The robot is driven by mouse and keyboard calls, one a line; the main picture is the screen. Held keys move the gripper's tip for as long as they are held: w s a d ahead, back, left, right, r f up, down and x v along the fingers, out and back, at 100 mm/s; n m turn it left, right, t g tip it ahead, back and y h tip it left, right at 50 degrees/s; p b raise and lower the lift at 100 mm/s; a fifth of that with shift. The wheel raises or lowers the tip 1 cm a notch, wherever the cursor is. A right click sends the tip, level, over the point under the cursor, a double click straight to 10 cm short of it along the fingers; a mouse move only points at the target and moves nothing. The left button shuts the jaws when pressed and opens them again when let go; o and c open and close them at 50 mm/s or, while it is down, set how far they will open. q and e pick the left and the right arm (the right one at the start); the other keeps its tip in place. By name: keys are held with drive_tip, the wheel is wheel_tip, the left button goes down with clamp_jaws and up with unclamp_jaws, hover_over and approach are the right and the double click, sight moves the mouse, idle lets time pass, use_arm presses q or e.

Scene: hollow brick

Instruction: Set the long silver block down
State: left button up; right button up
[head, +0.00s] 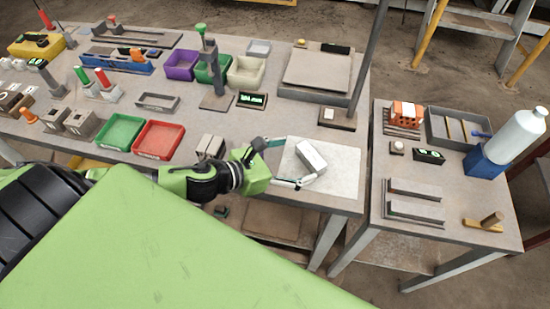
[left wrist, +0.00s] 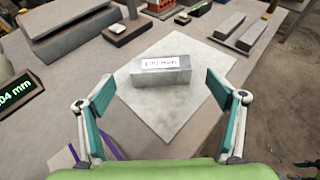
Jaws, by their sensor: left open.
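The long silver block (head: 311,157) lies on a pale square mat (head: 340,166) near the front right corner of the main table. It also shows in the left wrist view (left wrist: 161,74), with a white label on its face. My left gripper (head: 284,163) is open beside the block. In the left wrist view its two teal-padded fingers (left wrist: 166,113) stand apart, with the block beyond them and a gap on each side. The fingers do not touch the block there. My right gripper is not in view.
A side table (head: 455,225) at right holds grey bars and a white bottle (head: 521,137). The mat around the block is clear.

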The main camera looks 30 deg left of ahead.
use_arm(q)
drive_tip(key=b+v, duration=0.1)
drive_tip(key=v, duration=0.3)
drive_tip(key=shift+s, duration=0.3)
drive_tip(key=shift+v, duration=1.2)
drive_tip(key=shift+s+a+r, duration=0.15)
drive_tip(key=shift+a+r, duration=0.05)
drive_tip(key=shift+r, duration=0.05)
drive_tip(key=shift+a, duration=0.1)
